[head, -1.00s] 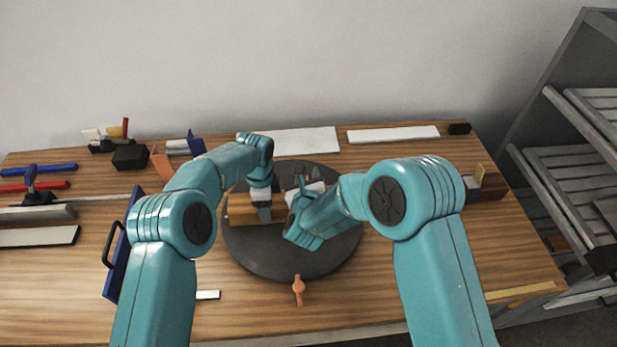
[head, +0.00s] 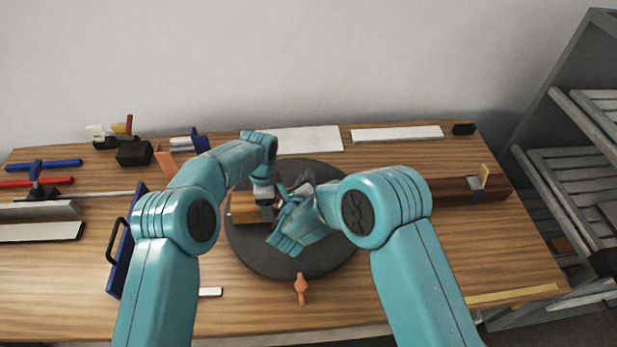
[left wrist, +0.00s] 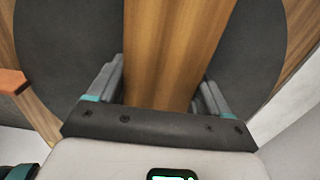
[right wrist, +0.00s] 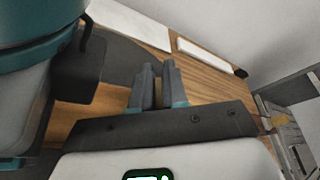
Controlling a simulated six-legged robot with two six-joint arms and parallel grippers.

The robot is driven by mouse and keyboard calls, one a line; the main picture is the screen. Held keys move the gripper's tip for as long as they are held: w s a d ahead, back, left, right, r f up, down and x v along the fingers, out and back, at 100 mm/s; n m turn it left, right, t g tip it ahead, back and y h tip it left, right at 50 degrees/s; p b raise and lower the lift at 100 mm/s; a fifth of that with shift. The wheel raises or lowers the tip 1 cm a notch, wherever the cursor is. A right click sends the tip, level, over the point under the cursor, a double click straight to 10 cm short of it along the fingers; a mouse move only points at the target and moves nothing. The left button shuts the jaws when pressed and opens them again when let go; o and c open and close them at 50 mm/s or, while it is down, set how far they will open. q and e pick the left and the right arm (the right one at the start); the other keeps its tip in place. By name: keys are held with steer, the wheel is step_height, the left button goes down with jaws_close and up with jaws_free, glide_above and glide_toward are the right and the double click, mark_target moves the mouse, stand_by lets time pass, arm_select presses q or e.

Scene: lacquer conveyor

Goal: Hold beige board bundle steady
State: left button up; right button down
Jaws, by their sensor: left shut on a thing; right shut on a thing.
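The wooden board bundle (head: 247,208), amber-brown in colour, lies flat on a dark round turntable (head: 285,262). My left gripper (head: 266,207) comes down over it from above. In the left wrist view the bundle (left wrist: 175,45) runs between the two fingers of my left gripper (left wrist: 163,82), which are shut across its width. My right gripper (right wrist: 156,82) is right of the bundle, above the turntable. Its fingers are close together on a thin tan piece (right wrist: 158,93), mostly hidden by them. My right wrist hides part of the bundle's right side in the head view.
A blue plate with a black handle (head: 124,250) stands left of the turntable. An orange peg-like piece (head: 301,288) lies in front. White sheets (head: 397,134) lie at the back. A dark brown block (head: 455,191) is at right, and a slatted rack (head: 575,165) stands beyond.

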steer(key=c, duration=1.2)
jaws_free()
steer(key=shift+c, duration=0.2)
steer(key=shift+s, duration=0.1)
steer(key=v, duration=1.2)
